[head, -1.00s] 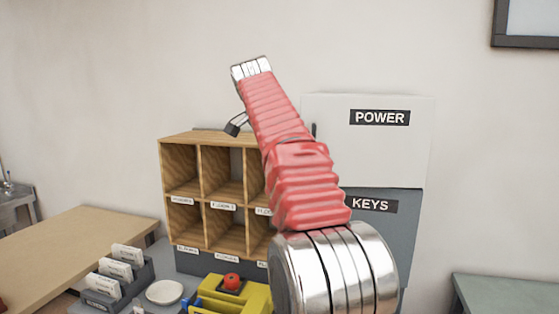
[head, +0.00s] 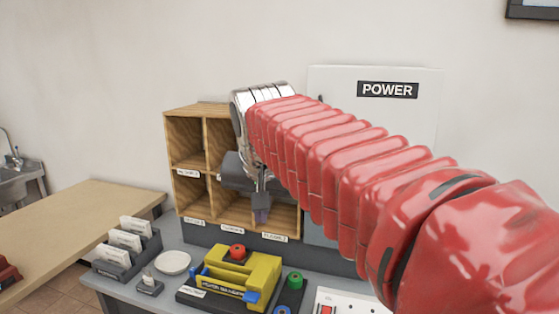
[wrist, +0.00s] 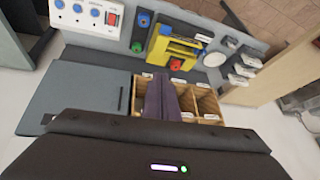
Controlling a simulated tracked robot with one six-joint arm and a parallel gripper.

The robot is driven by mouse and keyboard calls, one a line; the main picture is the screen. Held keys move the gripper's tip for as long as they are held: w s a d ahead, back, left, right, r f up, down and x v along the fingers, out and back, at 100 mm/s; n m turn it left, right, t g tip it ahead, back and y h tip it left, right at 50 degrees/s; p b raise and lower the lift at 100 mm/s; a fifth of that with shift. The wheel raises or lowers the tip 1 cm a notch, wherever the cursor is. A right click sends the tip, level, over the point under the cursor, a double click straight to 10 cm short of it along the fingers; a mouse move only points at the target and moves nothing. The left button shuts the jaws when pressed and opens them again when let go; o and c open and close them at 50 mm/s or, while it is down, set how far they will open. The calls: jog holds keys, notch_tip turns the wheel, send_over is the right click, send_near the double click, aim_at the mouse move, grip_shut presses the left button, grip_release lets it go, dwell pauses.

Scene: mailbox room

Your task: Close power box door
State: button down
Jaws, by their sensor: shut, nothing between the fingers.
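The white power box (head: 385,120) with its POWER label is on the wall at the right of the head view. My gripper (head: 261,210) is shut and empty, pointing down in front of the wooden pigeonhole shelf, left of the power box. In the wrist view my shut fingers (wrist: 163,100) overlap the shelf.
The wooden shelf (head: 187,142) stands behind my gripper. Below are a yellow device (head: 240,272) with a red button, a white dish (head: 173,262) and a card holder (head: 126,250). A wooden table (head: 75,222) is at the left.

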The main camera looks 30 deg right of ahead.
jog(key=s+a+f+n+y, duration=0.1)
jog(key=s+a+f+n, duration=0.2)
jog(key=s+f, duration=0.5)
jog(key=s+a+f+n+y, duration=0.1)
jog(key=s+a+f+n, duration=0.2)
jog(key=s+f, duration=0.6)
jog(key=shift+a+f+n, duration=0.4)
jog(key=shift+a+f, duration=0.05)
jog(key=shift+f, duration=0.25)
